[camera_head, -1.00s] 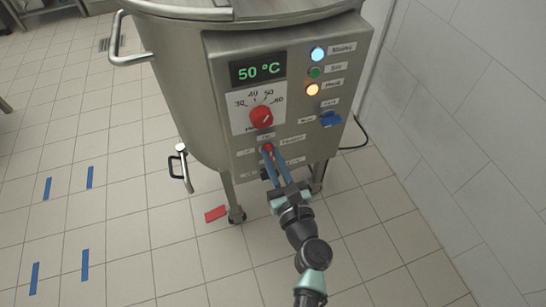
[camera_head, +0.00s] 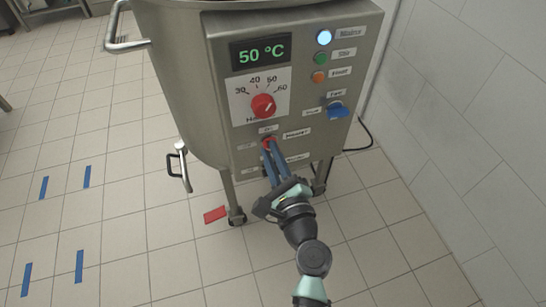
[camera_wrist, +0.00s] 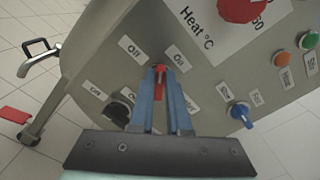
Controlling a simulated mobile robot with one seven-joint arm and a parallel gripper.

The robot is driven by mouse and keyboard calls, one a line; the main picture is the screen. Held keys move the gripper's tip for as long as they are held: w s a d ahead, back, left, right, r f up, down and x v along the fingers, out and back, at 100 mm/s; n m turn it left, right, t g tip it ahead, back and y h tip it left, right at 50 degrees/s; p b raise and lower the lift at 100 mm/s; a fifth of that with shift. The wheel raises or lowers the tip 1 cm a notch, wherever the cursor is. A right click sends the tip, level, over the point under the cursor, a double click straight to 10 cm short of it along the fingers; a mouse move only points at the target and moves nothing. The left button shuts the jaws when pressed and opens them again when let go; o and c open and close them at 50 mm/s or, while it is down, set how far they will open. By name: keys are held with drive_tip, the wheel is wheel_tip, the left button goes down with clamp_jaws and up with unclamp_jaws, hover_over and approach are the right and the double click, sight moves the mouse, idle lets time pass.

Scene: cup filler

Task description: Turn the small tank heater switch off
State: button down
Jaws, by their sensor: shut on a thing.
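The small tank (camera_head: 190,80) is a steel vessel with a control panel. Its red heater switch (camera_head: 267,141) sits low on the panel; in the wrist view its red tip (camera_wrist: 160,68) shows between an Off label (camera_wrist: 130,47) on the left and an On label (camera_wrist: 178,58) on the right. My gripper (camera_head: 268,148) is shut on this switch, its blue fingers around it, hiding most of it. The heat lamp (camera_head: 319,77) is dull orange and looks unlit. The display (camera_head: 261,52) reads 50 °C.
A red temperature dial (camera_head: 263,106) is just above the switch. A blue switch (camera_head: 337,109) is to the right, and a black switch (camera_wrist: 120,107) is close to my fingers. The white lamp (camera_head: 324,38) is lit. A tiled wall (camera_head: 470,110) stands at right; open floor lies at left.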

drive_tip(key=n+b, duration=0.2)
drive_tip(key=n, duration=0.1)
drive_tip(key=n+b, duration=0.2)
drive_tip(key=n, duration=0.1)
drive_tip(key=f+n+b, duration=0.1)
drive_tip(key=n+b, duration=0.1)
drive_tip(key=n, duration=0.1)
drive_tip(key=shift+s+a, duration=0.1)
drive_tip(key=shift+a, duration=0.05)
drive_tip(key=shift+n, duration=0.4)
drive_tip(key=c, duration=0.9)
unclamp_jaws()
drive_tip(key=p+v, duration=0.1)
drive_tip(key=v, duration=1.2)
drive_tip(key=shift+r, duration=0.1)
